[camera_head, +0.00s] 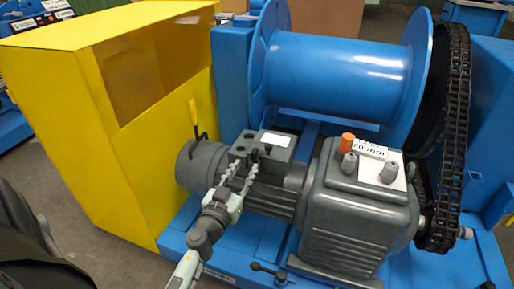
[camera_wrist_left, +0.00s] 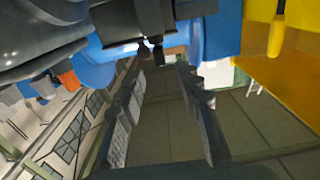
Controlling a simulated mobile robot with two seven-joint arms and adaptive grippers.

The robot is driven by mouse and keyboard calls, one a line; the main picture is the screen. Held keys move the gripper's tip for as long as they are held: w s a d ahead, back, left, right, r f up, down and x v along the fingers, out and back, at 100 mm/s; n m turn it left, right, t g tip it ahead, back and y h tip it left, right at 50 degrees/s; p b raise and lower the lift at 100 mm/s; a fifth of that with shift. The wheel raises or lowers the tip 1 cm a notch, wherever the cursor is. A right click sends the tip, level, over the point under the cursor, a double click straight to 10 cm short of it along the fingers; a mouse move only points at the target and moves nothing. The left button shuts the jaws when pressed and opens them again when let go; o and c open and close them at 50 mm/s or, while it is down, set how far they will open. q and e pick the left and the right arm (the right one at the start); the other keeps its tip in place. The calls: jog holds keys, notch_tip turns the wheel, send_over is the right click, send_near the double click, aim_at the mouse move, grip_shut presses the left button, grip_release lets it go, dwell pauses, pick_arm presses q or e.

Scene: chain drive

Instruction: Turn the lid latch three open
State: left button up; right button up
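A dark grey box (camera_head: 265,152) with a white label (camera_head: 276,140) on its lid sits on top of the grey motor. Small black latch-like knobs stand along its near-left edge, one of them a dark knob (camera_head: 254,155); I cannot tell which is latch three. My left gripper (camera_head: 243,165) is open beside this edge, its two fingers pointing up toward the knobs. In the left wrist view the gripper (camera_wrist_left: 162,67) shows a clear gap between its fingers. A black knob (camera_wrist_left: 158,52) lies just beyond the tips; contact is unclear. My right gripper is not in view.
A yellow-handled lever (camera_head: 193,112) stands left of the box. A grey gearbox (camera_head: 350,205) with an orange cap (camera_head: 348,140) is to the right. A blue drum (camera_head: 340,75) and chain (camera_head: 455,130) are behind. A yellow cabinet (camera_head: 60,130) stands at the left.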

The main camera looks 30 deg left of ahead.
aim_at(252, 156)
pick_arm(q)
jog(key=x, duration=0.7)
jog(key=shift+d+r+p, duration=0.1)
jog(key=shift+p, duration=0.3)
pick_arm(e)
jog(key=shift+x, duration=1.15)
pick_arm(q)
jog(key=shift+s, duration=0.1)
jog(key=shift+c, duration=0.4)
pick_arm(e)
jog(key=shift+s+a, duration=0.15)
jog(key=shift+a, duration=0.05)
pick_arm(q)
grip_shut()
